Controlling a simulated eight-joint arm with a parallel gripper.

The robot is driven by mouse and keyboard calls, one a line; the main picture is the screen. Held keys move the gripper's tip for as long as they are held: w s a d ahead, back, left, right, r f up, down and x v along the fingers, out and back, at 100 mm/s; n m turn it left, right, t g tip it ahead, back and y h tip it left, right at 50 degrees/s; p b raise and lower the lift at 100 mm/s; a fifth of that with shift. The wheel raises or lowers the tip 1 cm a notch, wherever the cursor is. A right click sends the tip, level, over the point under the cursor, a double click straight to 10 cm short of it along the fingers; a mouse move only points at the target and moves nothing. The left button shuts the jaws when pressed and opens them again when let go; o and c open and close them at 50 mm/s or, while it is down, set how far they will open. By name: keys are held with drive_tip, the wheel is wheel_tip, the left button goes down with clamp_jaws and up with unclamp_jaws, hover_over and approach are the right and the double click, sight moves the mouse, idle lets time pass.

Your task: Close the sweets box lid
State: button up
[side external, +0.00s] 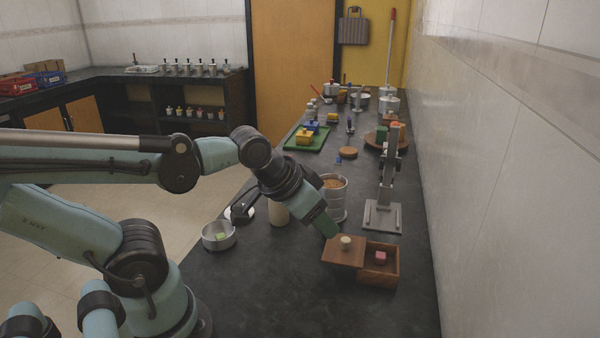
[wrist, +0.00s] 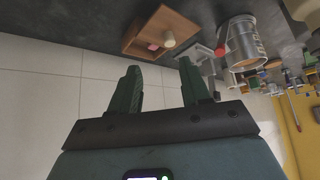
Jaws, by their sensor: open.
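The sweets box (side external: 391,272) is a brown wooden box near the front right of the dark counter. Its flat lid (side external: 334,257) with a pale knob (side external: 346,242) sits off to the left, leaving the right part of the box open. A pink sweet (side external: 380,257) shows inside. My gripper (side external: 329,229) hangs just behind and left of the lid knob, apart from it in the picture. In the wrist view, the green fingers of my gripper (wrist: 160,80) are spread and empty, with the box (wrist: 172,22), knob (wrist: 168,40) and pink sweet (wrist: 153,47) beyond them.
A grey metal stand (side external: 383,215) stands right behind the box. A steel canister (side external: 333,198) and a cream cylinder (side external: 278,212) stand behind my gripper. A small metal bowl (side external: 219,236) with a green piece is to the left. The counter in front is clear; a tiled wall is at right.

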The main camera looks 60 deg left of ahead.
drive_tip(key=n, duration=0.2)
wheel_tip(320, 180, up, 3)
drive_tip(key=n+g, duration=0.7)
drive_tip(key=n, duration=0.9)
hover_over(347, 239)
wheel_tip(347, 239, down, 12)
drive_tip(key=shift+s+r, duration=0.1)
drive_tip(key=shift+r, duration=0.15)
drive_tip(key=shift+c, duration=0.3)
clamp_jaws()
